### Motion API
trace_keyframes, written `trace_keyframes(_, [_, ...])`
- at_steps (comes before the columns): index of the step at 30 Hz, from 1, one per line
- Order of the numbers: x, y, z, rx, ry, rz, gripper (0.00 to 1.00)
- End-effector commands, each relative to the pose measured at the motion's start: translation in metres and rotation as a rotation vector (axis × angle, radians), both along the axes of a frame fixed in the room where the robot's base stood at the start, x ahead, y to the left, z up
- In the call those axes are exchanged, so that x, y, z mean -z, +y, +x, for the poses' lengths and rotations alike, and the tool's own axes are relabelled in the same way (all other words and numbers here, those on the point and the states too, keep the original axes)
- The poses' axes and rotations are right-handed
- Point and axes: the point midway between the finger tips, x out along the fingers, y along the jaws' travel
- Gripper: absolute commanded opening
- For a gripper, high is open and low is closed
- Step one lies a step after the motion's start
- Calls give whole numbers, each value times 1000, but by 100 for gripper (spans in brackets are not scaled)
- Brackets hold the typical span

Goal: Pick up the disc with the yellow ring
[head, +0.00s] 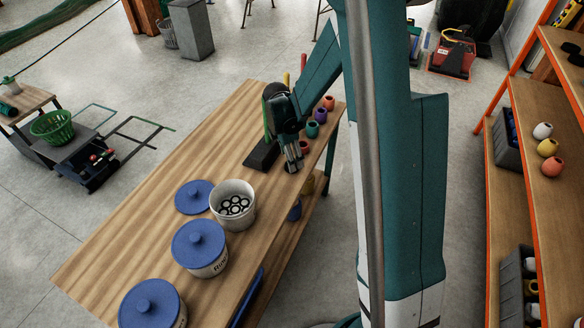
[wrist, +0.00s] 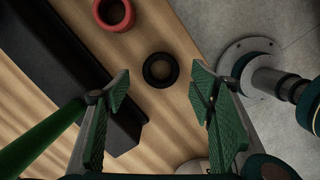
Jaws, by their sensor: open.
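In the wrist view a small round black disc (wrist: 160,70) with a dull brownish centre lies on the wooden table. I cannot make out a clear yellow ring on it. My gripper (wrist: 158,84) is open, with one green-padded finger on each side of the disc in the picture and nothing between them. The head view shows my gripper (head: 292,166) pointing down over the table's far part. No disc can be made out beneath it there. A white pot (head: 219,220) nearer the front holds several dark discs with white rings.
A long black block (wrist: 78,62) lies left of the disc. A red pot (wrist: 97,18) stands beyond it, with more coloured pots (head: 320,115) along the table's right edge. Blue-lidded pots (head: 198,236) and a loose blue lid (head: 192,197) occupy the near table (head: 130,225).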

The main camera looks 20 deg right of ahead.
Motion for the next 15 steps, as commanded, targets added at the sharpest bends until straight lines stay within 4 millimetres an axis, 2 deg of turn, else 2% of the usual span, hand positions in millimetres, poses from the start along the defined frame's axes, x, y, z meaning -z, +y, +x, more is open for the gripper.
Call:
trace_keyframes(7, [28,-5,-1,1,0,0,54])
trace_keyframes(15, [39,-6,-1,0,0,0,54])
